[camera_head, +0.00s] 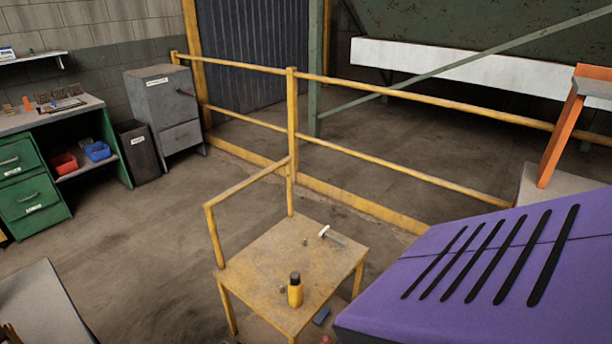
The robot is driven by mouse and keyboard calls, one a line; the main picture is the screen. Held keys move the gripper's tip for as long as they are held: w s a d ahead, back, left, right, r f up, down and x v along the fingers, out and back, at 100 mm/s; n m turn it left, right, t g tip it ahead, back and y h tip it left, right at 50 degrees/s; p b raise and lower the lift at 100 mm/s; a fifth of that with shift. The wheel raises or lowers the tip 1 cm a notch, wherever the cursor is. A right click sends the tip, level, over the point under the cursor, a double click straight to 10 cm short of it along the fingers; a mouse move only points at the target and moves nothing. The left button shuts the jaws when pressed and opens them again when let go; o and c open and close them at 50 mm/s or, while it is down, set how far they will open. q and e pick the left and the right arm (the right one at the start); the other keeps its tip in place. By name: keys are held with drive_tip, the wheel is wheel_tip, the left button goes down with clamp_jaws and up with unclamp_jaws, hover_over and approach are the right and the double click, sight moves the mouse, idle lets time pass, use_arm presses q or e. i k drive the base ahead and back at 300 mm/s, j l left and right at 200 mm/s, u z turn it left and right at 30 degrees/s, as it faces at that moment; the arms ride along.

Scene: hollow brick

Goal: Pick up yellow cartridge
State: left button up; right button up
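The yellow cartridge (295,294) is a small upright yellow cylinder with a black top. It stands near the front edge of a worn yellow metal table (270,250) in the lower middle of the head view. Nothing touches it, and the tabletop around it is mostly bare. Neither of my grippers shows in this view.
A hammer-like tool (331,236) and a small object (305,241) lie behind the cartridge. A yellow railing (240,188) borders the table's back left. A large purple slotted body (480,270) fills the lower right. Open floor (140,230) lies left; a grey surface (40,300) is lower left.

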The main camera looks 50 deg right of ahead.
sight(295, 282)
drive_tip(key=l, duration=1.8)
